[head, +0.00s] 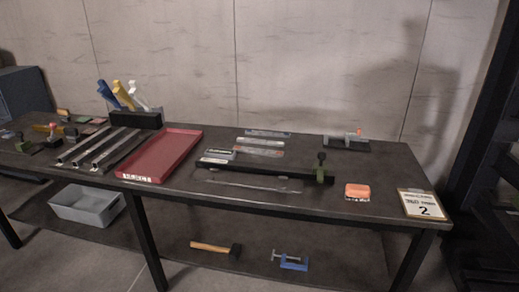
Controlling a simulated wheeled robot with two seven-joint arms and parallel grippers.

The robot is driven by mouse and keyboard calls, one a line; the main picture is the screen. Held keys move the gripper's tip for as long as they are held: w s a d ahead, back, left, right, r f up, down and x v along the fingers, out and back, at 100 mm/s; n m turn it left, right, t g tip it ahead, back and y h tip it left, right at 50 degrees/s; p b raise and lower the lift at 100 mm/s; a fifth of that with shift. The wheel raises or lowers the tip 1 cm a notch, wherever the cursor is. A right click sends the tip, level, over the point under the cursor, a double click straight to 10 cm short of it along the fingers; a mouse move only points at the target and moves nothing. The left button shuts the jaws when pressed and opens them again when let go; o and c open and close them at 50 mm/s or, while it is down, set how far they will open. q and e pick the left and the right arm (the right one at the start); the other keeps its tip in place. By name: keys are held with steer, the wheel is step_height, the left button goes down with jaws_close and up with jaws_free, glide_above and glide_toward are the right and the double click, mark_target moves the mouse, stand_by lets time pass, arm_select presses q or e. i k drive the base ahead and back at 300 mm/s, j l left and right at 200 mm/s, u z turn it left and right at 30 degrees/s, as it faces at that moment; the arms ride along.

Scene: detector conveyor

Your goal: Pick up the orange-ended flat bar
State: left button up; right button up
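No flat bar with a clearly orange end can be made out in the head view. A long, thin flat grey bar (250,185) lies near the table's front edge, with no orange visible on it. An orange block (357,192) sits at the front right. Neither of my grippers is in view.
A red tray (178,145) lies left of the middle, beside several grey rails (97,150) and a dark holder (135,119) with coloured handles. A grey bin (88,205), hammer (215,248) and blue clamp (290,261) are on the lower shelf.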

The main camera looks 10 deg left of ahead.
mark_target(263, 151)
steer(key=i+j+z, duration=0.1)
steer(key=j+z, duration=0.3)
steer(key=j, duration=0.35)
steer(key=j+z, duration=0.35)
steer(key=j, duration=0.4)
steer(key=j+z, duration=0.4)
steer(key=j, duration=0.4)
